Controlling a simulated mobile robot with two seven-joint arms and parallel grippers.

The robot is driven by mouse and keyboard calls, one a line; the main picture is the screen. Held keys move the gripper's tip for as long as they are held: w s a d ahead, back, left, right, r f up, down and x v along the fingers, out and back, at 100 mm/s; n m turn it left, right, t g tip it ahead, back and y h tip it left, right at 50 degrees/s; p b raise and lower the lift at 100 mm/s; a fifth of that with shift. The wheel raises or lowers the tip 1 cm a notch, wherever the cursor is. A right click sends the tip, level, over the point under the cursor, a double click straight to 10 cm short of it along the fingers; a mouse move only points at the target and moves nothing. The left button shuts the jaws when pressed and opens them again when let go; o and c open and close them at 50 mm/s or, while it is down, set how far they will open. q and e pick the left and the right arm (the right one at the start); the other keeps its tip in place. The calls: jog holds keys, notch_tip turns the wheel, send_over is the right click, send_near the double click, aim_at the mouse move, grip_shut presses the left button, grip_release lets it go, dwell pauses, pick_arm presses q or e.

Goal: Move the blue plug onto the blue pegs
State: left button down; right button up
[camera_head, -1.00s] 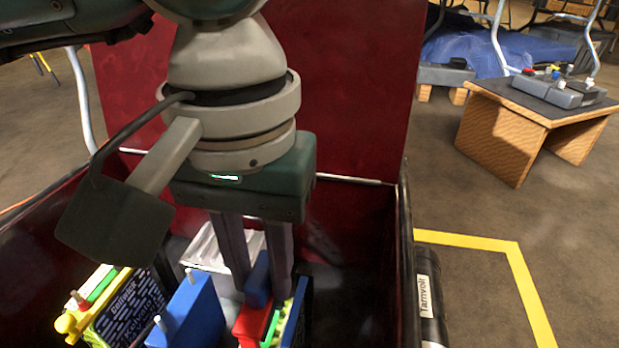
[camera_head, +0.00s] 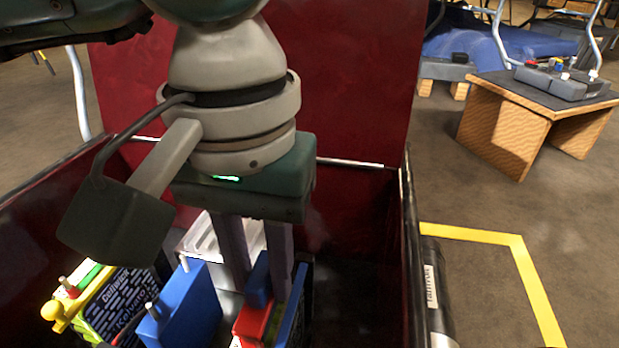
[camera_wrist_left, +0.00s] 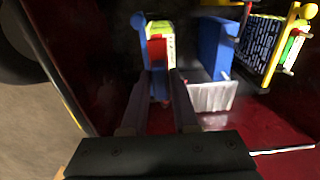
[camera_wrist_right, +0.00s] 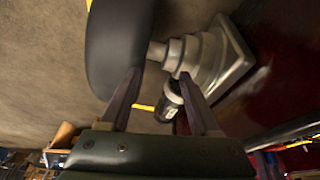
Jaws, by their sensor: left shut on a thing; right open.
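My left gripper (camera_head: 256,270) reaches down into a dark red bin and is shut on the blue plug (camera_head: 259,281), which shows between its fingers; it also shows in the left wrist view (camera_wrist_left: 158,87). A red part (camera_head: 252,321) lies directly below the plug; I cannot tell whether it is joined to it. The blue block (camera_head: 190,308) with two silver pegs (camera_head: 184,264) stands to the left of the gripper; it also shows in the left wrist view (camera_wrist_left: 216,45). My right gripper (camera_wrist_right: 158,102) is open and empty, outside the bin.
A yellow-edged battery (camera_head: 112,305) with its own pegs stands left of the blue block. A white block (camera_head: 203,240) stands behind. The bin's right wall (camera_head: 408,260) is close, with a dark empty space before it. A wooden bench (camera_head: 505,130) stands far right.

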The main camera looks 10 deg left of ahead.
pick_arm(q)
jog(key=shift+s+d+f+b, duration=0.1)
jog(key=shift+s+f+b, duration=0.2)
jog(key=shift+f+b, duration=0.45)
jog(key=c, duration=0.6)
grip_release()
